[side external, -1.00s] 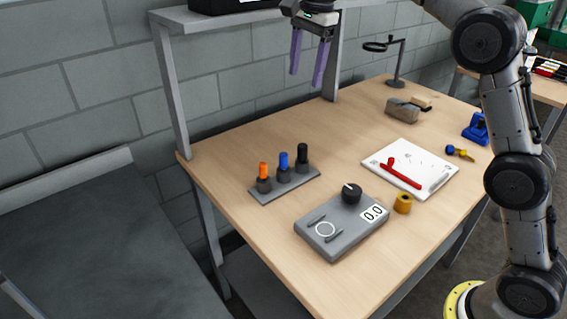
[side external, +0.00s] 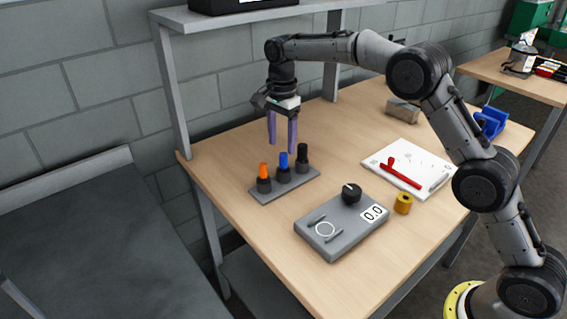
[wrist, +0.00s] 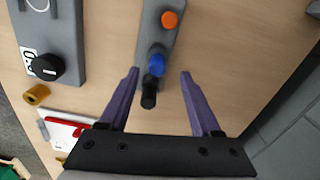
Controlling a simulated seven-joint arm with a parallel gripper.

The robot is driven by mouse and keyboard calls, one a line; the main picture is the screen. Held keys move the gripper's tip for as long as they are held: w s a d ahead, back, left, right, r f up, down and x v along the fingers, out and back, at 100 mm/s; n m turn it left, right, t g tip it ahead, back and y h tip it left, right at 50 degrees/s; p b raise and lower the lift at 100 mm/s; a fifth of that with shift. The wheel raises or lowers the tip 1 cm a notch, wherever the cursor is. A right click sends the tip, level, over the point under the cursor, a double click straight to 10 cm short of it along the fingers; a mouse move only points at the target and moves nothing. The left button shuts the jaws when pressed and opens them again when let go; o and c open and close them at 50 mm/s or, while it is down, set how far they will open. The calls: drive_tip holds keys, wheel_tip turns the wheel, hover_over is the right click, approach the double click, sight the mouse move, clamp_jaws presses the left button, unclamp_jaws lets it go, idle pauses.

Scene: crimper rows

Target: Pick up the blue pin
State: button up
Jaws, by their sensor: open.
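The blue pin (side external: 283,161) stands upright in the middle of a grey holder strip (side external: 262,196), between an orange pin (side external: 263,170) and a black pin (side external: 302,152). My gripper (side external: 282,150) is open and empty, pointing down above the row of pins. In the wrist view the blue pin (wrist: 155,65) lies just beyond the fingertips, and the black pin (wrist: 149,92) shows between the purple fingers (wrist: 158,75). The orange pin (wrist: 170,20) is farther off at the top.
A grey box with a black knob and a 0.0 display (side external: 338,228) sits in front of the strip. A yellow roll (side external: 403,203) and a white board with a red tool (side external: 428,180) lie to the right. A shelf (side external: 240,20) stands behind.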

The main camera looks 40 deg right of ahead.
sight(284, 154)
drive_tip(key=shift+s+d+f, duration=0.1)
drive_tip(key=shift+f, duration=1.3)
drive_tip(key=shift+s+d+f, duration=0.1)
drive_tip(key=shift+f, duration=1.3)
clamp_jaws()
